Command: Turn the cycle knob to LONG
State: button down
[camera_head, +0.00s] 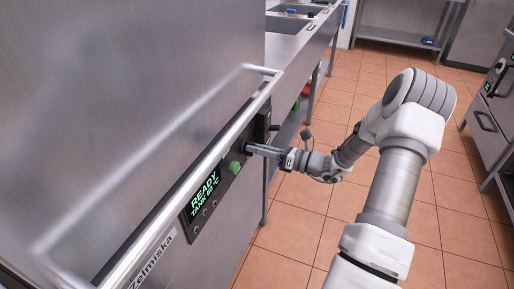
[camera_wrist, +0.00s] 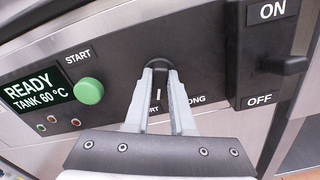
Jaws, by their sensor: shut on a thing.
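The black cycle knob (camera_wrist: 158,66) sits on the dark control panel (camera_wrist: 205,60) in the wrist view, between my fingertips. My gripper (camera_wrist: 159,75) is shut on it, one grey finger on each side. A short white mark shows between the fingers; I cannot tell whether it is the knob's pointer. Below the knob, the fingers partly cover the labels: "RT" shows between them and "ONG" just right of the right finger. In the head view my gripper (camera_head: 250,148) reaches the panel from the right, just past the green button, and the knob is hidden.
The green START button (camera_wrist: 89,91) and the lit display (camera_wrist: 36,88), reading READY, TANK 60 °C, are left of the knob. An ON/OFF switch (camera_wrist: 284,64) is on the right. A long metal handle bar (camera_head: 190,180) runs in front of the machine. The tiled floor is open.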

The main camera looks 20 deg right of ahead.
jog(key=n, duration=0.3)
jog(key=n+b, duration=0.1)
jog(key=n, duration=0.3)
jog(key=n+b, duration=0.1)
jog(key=n, duration=0.3)
jog(key=shift+s+a+f, duration=0.1)
jog(key=shift+s+a, duration=0.1)
jog(key=shift+s, duration=0.05)
jog(key=shift+n, duration=0.3)
jog(key=c, duration=0.8)
grip_release()
jog(key=shift+o, duration=0.2)
jog(key=shift+d, duration=0.1)
jog(key=p+v, duration=0.3)
jog(key=v, duration=1.4)
jog(key=shift+s, duration=0.2)
